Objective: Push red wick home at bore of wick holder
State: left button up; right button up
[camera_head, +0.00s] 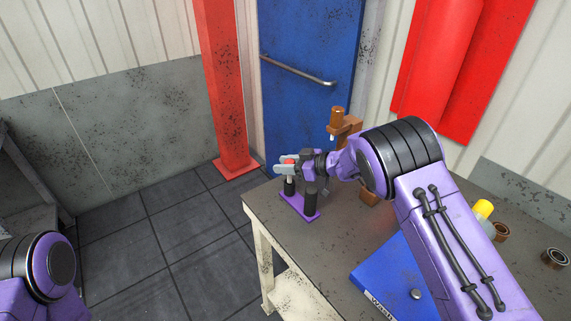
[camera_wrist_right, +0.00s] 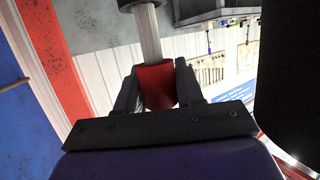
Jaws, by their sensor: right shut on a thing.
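My right gripper (camera_head: 287,163) is at the far left corner of the table, over a purple stand (camera_head: 299,207) with two black posts. In the right wrist view its two dark fingers (camera_wrist_right: 157,88) are shut on a red piece, which I take as the red wick (camera_wrist_right: 157,84). A little red (camera_head: 290,161) also shows in the head view. A light grey bar (camera_wrist_right: 149,40) runs from the red piece to a dark round part (camera_wrist_right: 137,4). I cannot tell which part is the wick holder; its bore and how deep the wick sits are hidden. My left gripper is out of view.
A brown fixture (camera_head: 338,120) stands just behind my right wrist. A blue box (camera_head: 377,277), a yellow-capped item (camera_head: 483,209) and dark rings (camera_head: 555,258) are on the table (camera_head: 318,248). A red post (camera_head: 225,90) and blue door (camera_head: 307,50) stand behind.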

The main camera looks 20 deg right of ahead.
jog(key=shift+f+b, duration=0.55)
jog(key=shift+f, duration=0.4)
jog(key=shift+r, duration=0.1)
jog(key=shift+r+p, duration=1.25)
jog(key=shift+r, duration=0.15)
jog(key=shift+f, duration=0.15)
jog(key=shift+f+b, duration=0.9)
jog(key=shift+f, duration=0.4)
jog(key=shift+f, duration=0.15)
